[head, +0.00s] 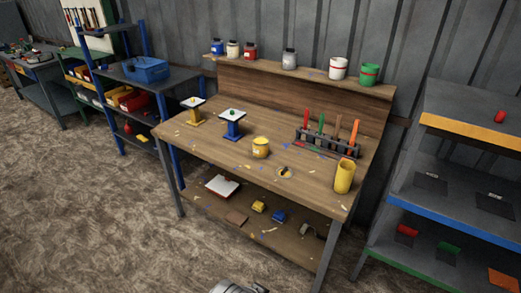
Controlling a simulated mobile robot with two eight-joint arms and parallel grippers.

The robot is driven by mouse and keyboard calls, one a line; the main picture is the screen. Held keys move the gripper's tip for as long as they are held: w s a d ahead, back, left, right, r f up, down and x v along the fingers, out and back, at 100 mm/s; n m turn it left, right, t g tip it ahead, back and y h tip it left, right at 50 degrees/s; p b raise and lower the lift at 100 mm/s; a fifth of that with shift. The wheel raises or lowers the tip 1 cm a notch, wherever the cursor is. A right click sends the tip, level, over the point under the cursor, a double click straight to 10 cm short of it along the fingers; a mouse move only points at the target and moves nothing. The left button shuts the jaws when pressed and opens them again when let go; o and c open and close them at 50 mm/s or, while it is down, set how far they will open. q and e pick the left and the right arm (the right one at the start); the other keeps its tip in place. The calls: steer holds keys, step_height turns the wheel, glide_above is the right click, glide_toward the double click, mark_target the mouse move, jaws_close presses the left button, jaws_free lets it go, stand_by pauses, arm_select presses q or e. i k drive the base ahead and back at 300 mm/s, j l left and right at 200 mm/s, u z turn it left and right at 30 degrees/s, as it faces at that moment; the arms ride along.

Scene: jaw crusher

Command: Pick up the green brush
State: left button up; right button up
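The green brush (321,123) stands upright in a dark rack (327,145) at the back right of the wooden workbench (215,135). It is between a red brush (306,119) on its left and a brown brush (337,126) on its right. An orange brush (353,134) stands at the rack's right end. The brushes' lower ends are partly hidden by the rack. A grey metal part of mine shows at the bottom edge of the head view, well apart from the rack. No gripper fingers can be made out.
A yellow cup (344,176) stands in front of the rack's right end. A yellow can (260,147) and two small stands, blue (232,124) and yellow (193,110), are further left. Paint jars line the back shelf. A grey shelf unit (468,148) is at right. Open floor lies in front.

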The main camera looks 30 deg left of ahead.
mark_target(318, 142)
steer(key=i+j+z, duration=0.3)
steer(key=j, duration=0.3)
steer(key=i+j+z, duration=0.15)
steer(key=i+j, duration=0.15)
steer(key=i+j+z, duration=0.15)
steer(key=j, duration=0.25)
